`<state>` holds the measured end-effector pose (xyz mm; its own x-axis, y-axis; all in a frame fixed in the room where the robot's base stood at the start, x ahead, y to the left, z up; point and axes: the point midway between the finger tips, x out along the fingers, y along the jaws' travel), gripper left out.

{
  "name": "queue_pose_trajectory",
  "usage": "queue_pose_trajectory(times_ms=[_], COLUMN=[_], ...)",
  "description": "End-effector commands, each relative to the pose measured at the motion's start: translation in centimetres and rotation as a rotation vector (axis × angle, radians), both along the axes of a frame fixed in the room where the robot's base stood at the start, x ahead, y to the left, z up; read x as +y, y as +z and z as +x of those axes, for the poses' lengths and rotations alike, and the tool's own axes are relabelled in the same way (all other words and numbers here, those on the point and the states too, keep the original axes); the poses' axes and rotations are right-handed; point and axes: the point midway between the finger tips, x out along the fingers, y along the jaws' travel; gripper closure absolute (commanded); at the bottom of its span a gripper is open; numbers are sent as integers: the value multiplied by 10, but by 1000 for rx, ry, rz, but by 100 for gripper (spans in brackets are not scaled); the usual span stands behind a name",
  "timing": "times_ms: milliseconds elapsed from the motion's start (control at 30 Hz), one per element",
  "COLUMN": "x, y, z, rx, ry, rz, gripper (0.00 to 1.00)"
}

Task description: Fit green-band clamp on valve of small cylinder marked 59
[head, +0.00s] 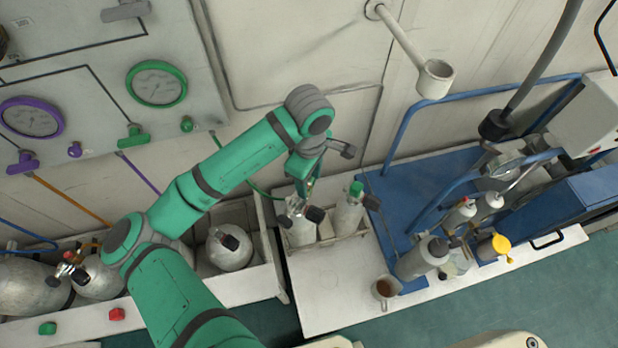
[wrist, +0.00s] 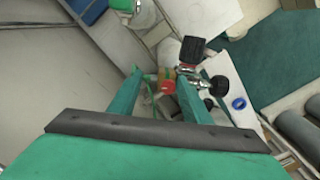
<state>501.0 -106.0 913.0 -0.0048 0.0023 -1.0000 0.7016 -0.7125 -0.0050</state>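Two small cylinders stand in a low rack in the head view: a left one (head: 300,232) and a right one (head: 348,214) with a green top. No number is legible on either. A metal clamp (head: 297,207) with dark knobs is at the left one's valve; whether it is seated cannot be told. A green hose (head: 251,184) runs from the panel towards it. My gripper (head: 312,178) is just above this valve. In the wrist view its fingers (wrist: 158,80) stand apart, with a red-orange part (wrist: 167,82) and green hose seen between them, and black knobs (wrist: 192,50) just beyond.
Larger cylinders (head: 229,248) lie in the bench at left. The gauge panel (head: 60,80) is above them. A brown-filled mug (head: 384,290), a grey bottle (head: 425,255) and a blue-framed trolley (head: 405,210) are to the right. The white bench top (head: 325,285) before the rack is clear.

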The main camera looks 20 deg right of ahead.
Motion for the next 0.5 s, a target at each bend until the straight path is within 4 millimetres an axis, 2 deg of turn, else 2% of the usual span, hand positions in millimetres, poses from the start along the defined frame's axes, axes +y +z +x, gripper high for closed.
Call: queue_pose_trajectory(times_ms=[267, 367, 500], x=[0, 0, -1], y=[2, 11, 34], z=[0, 0, 1], rx=[1, 1, -2], ry=[0, -1, 0], rz=[1, 1, -1], gripper=[55, 55, 55])
